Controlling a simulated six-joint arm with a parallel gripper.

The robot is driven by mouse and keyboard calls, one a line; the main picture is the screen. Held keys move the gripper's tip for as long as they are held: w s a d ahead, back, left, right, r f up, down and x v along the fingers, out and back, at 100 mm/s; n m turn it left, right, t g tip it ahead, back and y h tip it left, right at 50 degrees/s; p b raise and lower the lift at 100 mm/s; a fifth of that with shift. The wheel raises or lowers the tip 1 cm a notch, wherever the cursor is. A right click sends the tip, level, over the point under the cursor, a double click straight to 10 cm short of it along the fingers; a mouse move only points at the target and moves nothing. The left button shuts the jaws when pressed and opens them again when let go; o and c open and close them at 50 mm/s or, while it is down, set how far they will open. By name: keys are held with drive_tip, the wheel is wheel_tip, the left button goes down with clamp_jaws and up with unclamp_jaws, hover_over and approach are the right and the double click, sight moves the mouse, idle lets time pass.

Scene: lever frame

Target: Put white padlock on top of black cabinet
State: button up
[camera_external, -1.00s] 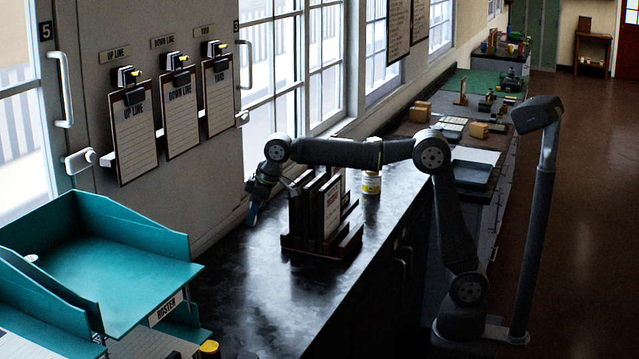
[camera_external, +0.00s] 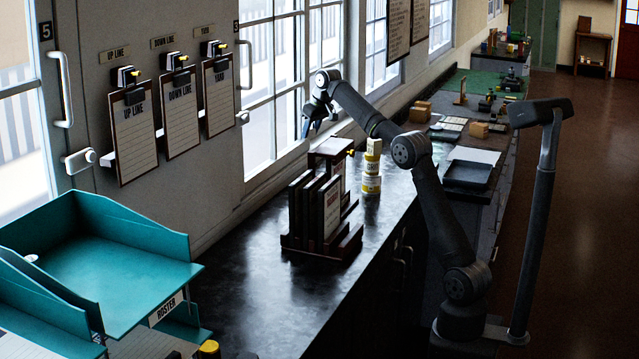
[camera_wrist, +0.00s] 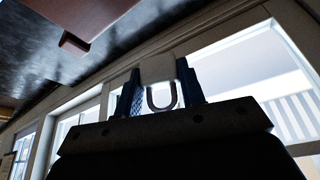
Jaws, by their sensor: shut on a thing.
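My gripper (camera_external: 317,126) is raised in front of the window, above and behind the dark rack, in the external view. In the wrist view its blue fingertips (camera_wrist: 161,88) are shut on the white padlock (camera_wrist: 157,68), a pale block with a grey U-shaped shackle (camera_wrist: 162,98) pointing toward the camera side. The padlock is not clearly visible in the external view. The black cabinet (camera_external: 250,300) is the long dark unit with a glossy top along the window wall. The padlock is held clear of its top.
Teal trays (camera_external: 105,265) are at the left. The cabinet top in front of the rack is clear.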

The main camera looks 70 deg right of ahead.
drive_tip(key=s+d+m, duration=0.1)
drive_tip(key=s+d, duration=0.3)
drive_tip(key=d, duration=0.5)
drive_tip(key=s+d+f+m+h, duration=0.1)
drive_tip(key=s+d+f, duration=0.3)
drive_tip(key=s+d, duration=0.4)
drive_tip(key=s+d+f+m+g, duration=0.1)
drive_tip(key=s+d+f+m, duration=0.1)
drive_tip(key=s+d+f, duration=0.4)
drive_tip(key=s+d+f+m+h, duration=0.1)
drive_tip(key=s+d+f, duration=0.2)
drive_tip(key=s+d, duration=0.65)
hover_over(383, 179)
drive_tip(key=f, duration=0.6)
drive_tip(key=shift+w+d+f, duration=0.1)
drive_tip(key=shift+d, duration=0.1)
drive_tip(key=shift+f, duration=1.95)
drive_tip(key=shift+f, duration=0.1)
drive_tip(key=o, duration=1.1)
drive_tip(key=shift+c, duration=0.2)
